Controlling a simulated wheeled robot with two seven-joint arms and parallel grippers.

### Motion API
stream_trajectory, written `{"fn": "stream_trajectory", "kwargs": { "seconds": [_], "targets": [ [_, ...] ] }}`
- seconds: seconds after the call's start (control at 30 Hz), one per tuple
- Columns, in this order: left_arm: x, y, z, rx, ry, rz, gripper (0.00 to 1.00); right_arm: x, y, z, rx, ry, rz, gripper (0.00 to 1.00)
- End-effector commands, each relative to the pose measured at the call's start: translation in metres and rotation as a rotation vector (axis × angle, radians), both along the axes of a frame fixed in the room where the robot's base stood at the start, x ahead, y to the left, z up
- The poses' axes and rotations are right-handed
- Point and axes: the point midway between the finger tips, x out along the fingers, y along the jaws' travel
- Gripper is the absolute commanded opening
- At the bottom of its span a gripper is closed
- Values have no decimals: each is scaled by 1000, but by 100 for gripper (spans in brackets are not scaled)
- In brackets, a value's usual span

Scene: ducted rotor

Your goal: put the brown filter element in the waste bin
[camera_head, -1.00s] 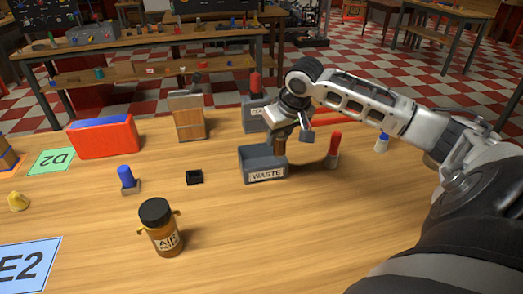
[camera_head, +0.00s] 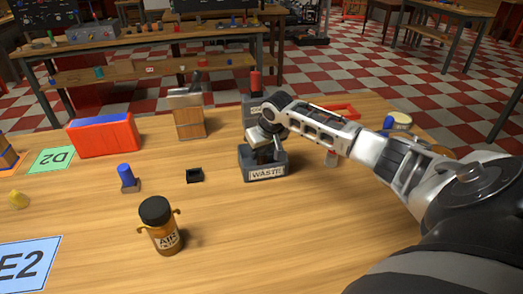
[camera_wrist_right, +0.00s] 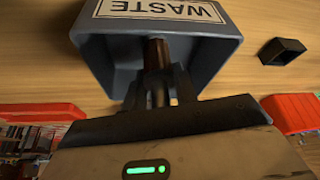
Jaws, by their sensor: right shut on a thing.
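The grey waste bin (camera_head: 264,175), labelled WASTE, stands on the wooden table; it also fills the upper middle of the right wrist view (camera_wrist_right: 105,55). My right gripper (camera_head: 262,150) is low over the bin's opening, its fingers reaching inside. In the right wrist view the gripper (camera_wrist_right: 160,95) is shut on the brown filter element (camera_wrist_right: 155,56), which extends into the bin. Whether the filter touches the bin's floor cannot be told. In the head view the filter is mostly hidden by the gripper and the bin wall. My left gripper is out of view.
An amber jar (camera_head: 163,228) labelled AIR stands at the front. A small black tray (camera_head: 195,175) and a blue-topped piece (camera_head: 127,178) are left of the bin. A red box (camera_head: 103,138) sits farther left. The front table is mostly clear.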

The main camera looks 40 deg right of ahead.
Motion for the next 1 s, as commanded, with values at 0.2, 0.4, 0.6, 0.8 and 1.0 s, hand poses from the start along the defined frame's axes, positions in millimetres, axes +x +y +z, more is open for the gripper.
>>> {"fn": "stream_trajectory", "kwargs": {
  "seconds": [0.2,0.4,0.6,0.8,1.0],
  "targets": [
    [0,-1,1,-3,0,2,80,0,0,-2,0,0,-1,31],
    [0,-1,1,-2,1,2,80,0,0,-2,0,0,-1,50],
    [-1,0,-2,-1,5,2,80,0,-1,1,-1,-1,0,50],
    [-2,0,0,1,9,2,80,-10,1,27,-3,-3,0,50],
    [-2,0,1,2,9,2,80,-27,4,67,-3,-2,0,50]
  ]
}}
